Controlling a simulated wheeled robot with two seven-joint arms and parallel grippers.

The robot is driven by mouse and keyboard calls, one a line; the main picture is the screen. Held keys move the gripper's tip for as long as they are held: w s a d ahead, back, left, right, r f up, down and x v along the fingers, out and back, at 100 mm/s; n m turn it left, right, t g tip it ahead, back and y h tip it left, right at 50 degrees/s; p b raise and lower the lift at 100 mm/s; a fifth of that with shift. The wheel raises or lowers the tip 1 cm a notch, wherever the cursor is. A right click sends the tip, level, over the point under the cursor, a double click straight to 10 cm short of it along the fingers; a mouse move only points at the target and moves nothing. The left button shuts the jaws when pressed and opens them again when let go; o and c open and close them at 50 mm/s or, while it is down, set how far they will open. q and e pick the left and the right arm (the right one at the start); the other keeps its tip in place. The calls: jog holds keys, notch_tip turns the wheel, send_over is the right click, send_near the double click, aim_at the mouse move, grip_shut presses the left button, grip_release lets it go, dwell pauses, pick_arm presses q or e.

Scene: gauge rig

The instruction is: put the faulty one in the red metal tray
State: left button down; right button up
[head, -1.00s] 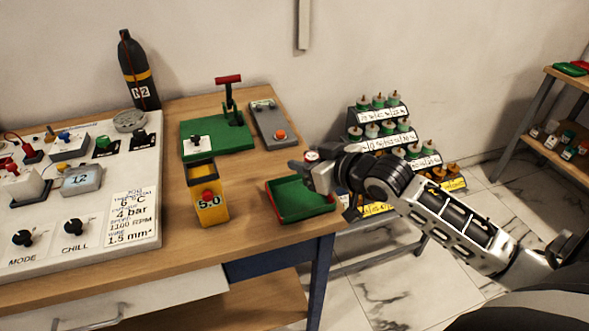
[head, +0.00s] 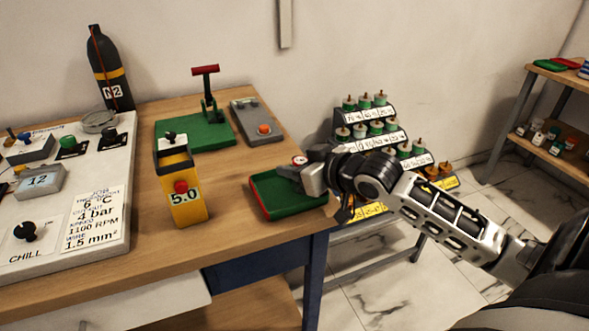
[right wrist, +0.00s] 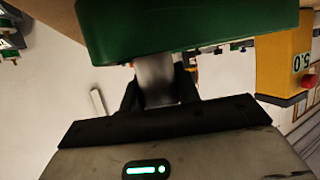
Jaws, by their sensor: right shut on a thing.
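A green tray (head: 285,195) sits at the bench's front right corner. Red shows along its left and lower edges, looking like a red tray (head: 258,204) underneath. My right gripper (head: 288,173) is at the green tray's far side and looks shut on its rim; its fingertips are partly hidden. In the right wrist view the green tray (right wrist: 190,30) fills the top, close against the fingers. A small round red and white item (head: 299,160) shows just behind the gripper. I cannot tell which thing is faulty. My left gripper is not in view.
A yellow box marked 5.0 (head: 181,195) stands left of the trays. Behind are a green-based lever press (head: 195,133) and a grey box with an orange button (head: 257,121). A control panel (head: 110,160) fills the left. A stepped rack (head: 385,140) stands beyond the bench.

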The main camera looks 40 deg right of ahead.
jog(key=o, duration=1)
jog(key=shift+f, duration=0.1)
pick_arm(q)
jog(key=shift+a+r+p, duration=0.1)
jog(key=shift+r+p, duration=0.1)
jog(key=shift+p, duration=0.4)
pick_arm(e)
jog(key=v, duration=1.2)
jog(key=shift+r, duration=0.25)
